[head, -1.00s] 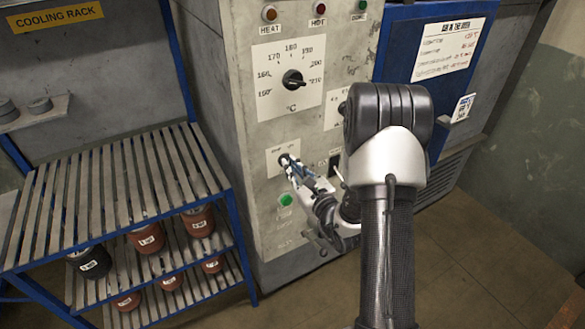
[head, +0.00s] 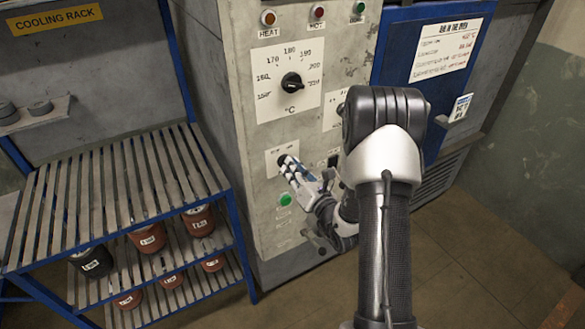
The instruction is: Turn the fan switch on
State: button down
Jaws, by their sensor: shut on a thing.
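The oven's grey control panel (head: 256,215) stands in the middle of the head view. A small pale switch plate (head: 272,167) sits low on it, its print too small to read. My gripper (head: 286,163) reaches this plate from the lower right. Its fingers are shut on the small dark switch knob there, which they mostly hide. I cannot tell which way the knob points.
A large temperature dial (head: 291,83) is above the plate and a green button (head: 286,199) below it. Indicator lamps (head: 268,18) line the panel top. A slatted cooling rack (head: 110,190) with pots on lower shelves stands left.

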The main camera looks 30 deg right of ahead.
dwell(0.5)
jog(key=c, duration=1.7)
grip_release()
jog(key=shift+s, duration=0.1)
jog(key=s, duration=1.1)
jog(key=shift+s+d, duration=0.25)
jog(key=shift+s, duration=0.15)
